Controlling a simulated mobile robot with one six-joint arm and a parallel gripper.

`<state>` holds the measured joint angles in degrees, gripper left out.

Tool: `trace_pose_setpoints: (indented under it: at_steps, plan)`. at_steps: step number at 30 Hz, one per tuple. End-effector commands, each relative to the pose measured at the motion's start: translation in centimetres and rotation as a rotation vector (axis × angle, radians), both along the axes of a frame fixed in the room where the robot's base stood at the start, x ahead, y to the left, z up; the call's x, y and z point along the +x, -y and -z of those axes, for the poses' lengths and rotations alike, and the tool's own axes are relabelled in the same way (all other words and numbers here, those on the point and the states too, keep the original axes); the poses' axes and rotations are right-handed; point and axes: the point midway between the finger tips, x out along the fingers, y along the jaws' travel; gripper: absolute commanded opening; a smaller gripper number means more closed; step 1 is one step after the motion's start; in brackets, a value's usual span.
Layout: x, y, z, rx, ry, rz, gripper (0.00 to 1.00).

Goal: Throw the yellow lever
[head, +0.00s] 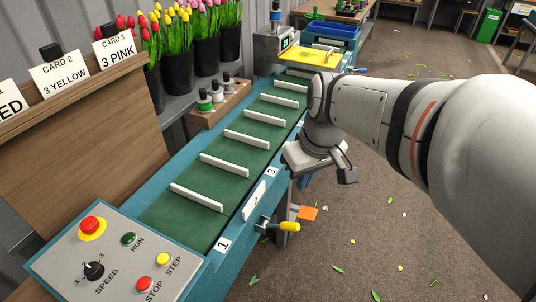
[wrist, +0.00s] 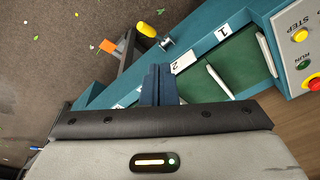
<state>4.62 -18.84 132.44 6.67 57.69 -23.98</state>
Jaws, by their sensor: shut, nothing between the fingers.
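The yellow lever (head: 289,226) sticks out from the front side of the conveyor, on a metal pivot just right of the label 1. It also shows in the wrist view (wrist: 147,30), beyond my fingertips and a little to the left. My gripper (wrist: 158,70) is shut and empty, with its two dark blue fingers together. It is apart from the lever. In the head view my gripper's white body is over the conveyor's front rail near the label 3, farther along than the lever, and its fingertips are hidden there.
The green conveyor belt (head: 228,172) carries several white dividers. An orange block (head: 307,213) sits just beyond the lever. A control panel (head: 115,258) with buttons and a speed knob is at the near end. The floor right of the lever is open, with scattered leaves.

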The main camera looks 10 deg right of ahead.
Motion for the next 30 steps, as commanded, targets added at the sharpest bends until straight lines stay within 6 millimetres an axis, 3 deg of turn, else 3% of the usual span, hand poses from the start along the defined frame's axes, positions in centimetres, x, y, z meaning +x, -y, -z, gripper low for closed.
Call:
trace_pose_setpoints:
  at_steps: [1,3,9,12,22,30]
  plan:
    - [1.5,0.3,3.5,0.014,-0.018,-0.057,0.0]
    - [3.3,0.6,5.5,0.037,-0.03,-0.154,0.0]
    - [7.7,1.5,9.9,0.107,-0.032,-0.393,0.0]
    - [9.1,1.9,11.2,0.132,-0.023,-0.473,0.0]
    - [10.3,1.8,13.4,0.156,-0.011,-0.554,0.0]
    - [10.5,0.1,18.8,0.156,-0.014,-0.552,0.0]
